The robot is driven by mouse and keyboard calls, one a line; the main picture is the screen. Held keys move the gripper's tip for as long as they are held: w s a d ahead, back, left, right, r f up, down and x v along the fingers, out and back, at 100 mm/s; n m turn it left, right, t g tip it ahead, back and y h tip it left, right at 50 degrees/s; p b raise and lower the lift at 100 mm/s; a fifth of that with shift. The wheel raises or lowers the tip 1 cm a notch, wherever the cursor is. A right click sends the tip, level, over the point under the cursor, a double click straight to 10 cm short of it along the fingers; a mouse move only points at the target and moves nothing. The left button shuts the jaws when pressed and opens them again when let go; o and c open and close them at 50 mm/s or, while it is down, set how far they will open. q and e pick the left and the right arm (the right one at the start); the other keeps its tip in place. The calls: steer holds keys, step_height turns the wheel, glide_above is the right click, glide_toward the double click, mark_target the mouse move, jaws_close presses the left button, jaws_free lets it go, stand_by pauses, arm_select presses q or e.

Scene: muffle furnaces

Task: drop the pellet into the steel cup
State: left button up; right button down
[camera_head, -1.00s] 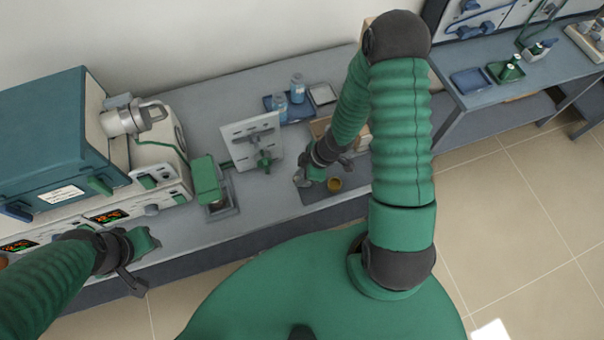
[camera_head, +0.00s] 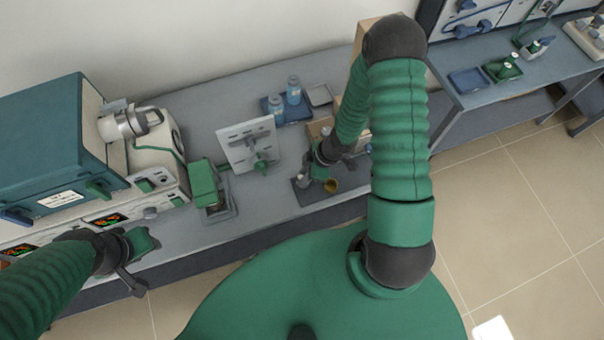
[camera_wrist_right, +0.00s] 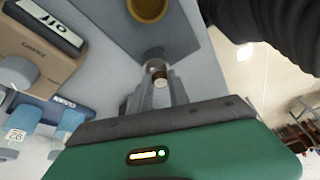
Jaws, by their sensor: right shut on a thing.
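My right gripper (camera_head: 318,177) is over the dark mat (camera_head: 309,196) near the bench's front edge, left of and close to a brass-coloured cup (camera_head: 331,186). In the right wrist view its fingers (camera_wrist_right: 159,90) are shut on a small pellet (camera_wrist_right: 160,83) with a pale end. A shiny, brownish-grey round thing, perhaps the steel cup (camera_wrist_right: 155,65), shows just beyond the fingertips. I cannot tell whether the pellet is over its mouth. The brass-coloured cup (camera_wrist_right: 147,8) is at the top edge there. My left gripper (camera_head: 136,268) is at lower left; its jaw opening is unclear.
A white upright panel (camera_head: 247,145) with a green knob stands left of the mat. Blue-capped bottles (camera_head: 293,92) stand in a blue tray (camera_head: 268,108) behind. The teal furnace (camera_head: 60,140) is at the left. Cardboard boxes (camera_head: 316,127) stand behind my right gripper.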

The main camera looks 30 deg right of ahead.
steer(key=shift+d+f, duration=0.15)
steer(key=shift+d, duration=0.4)
arm_select(q)
steer(key=shift+r+p, duration=0.45)
steer(key=shift+r, duration=0.05)
arm_select(e)
steer(key=shift+f, duration=0.1)
arm_select(q)
steer(key=shift+d, duration=0.25)
arm_select(e)
steer(key=shift+d+f, duration=0.1)
steer(key=shift+d, duration=0.1)
steer(key=shift+a, duration=0.15)
arm_select(q)
steer(key=shift+a+f, duration=0.2)
arm_select(e)
steer(key=shift+a, duration=0.4)
steer(key=c, duration=1.2)
jaws_free()
steer(key=shift+d, duration=0.15)
arm_select(q)
steer(key=shift+d, duration=0.1)
arm_select(e)
steer(key=shift+o, duration=0.2)
